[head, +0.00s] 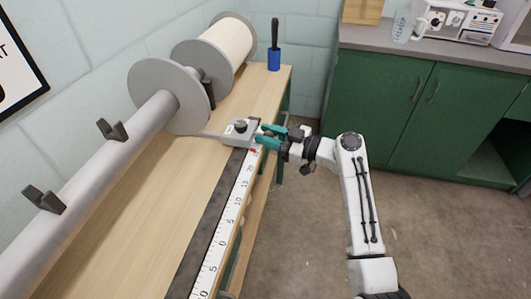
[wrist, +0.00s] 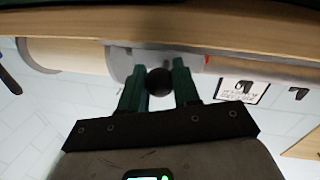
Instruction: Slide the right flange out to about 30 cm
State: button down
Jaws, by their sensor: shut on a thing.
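The right flange appears to be the large grey disc (head: 165,98) on the grey beam tube. A flat grey arm joins it to a metal slider block (head: 236,135) with a dark knob on top, at the bench's front edge. A red pointer mark by the block stands a little past 20 on the white scale (head: 231,212). My gripper (head: 267,136) is at the block's front side. In the wrist view its teal fingers (wrist: 159,88) are shut on a round black knob (wrist: 159,81) between them. The flange is partly hidden behind the fingers there.
Beyond the flange are another grey disc (head: 190,61) and a cream spool (head: 228,40). Green cabinets (head: 400,110) line the back. The floor right of the bench is clear.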

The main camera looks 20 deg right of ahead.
jog(key=w+d+b, duration=0.1)
jog(key=b, duration=0.1)
jog(key=w+d+b, duration=0.1)
jog(key=w+b, duration=0.1)
jog(key=shift+w+d+b, duration=0.3)
jog(key=shift+d+b, duration=0.05)
jog(key=c, duration=0.9)
grip_release()
jog(key=shift+o, duration=0.2)
jog(key=v, duration=1)
jog(key=shift+s+d, duration=0.25)
jog(key=shift+s, duration=0.1)
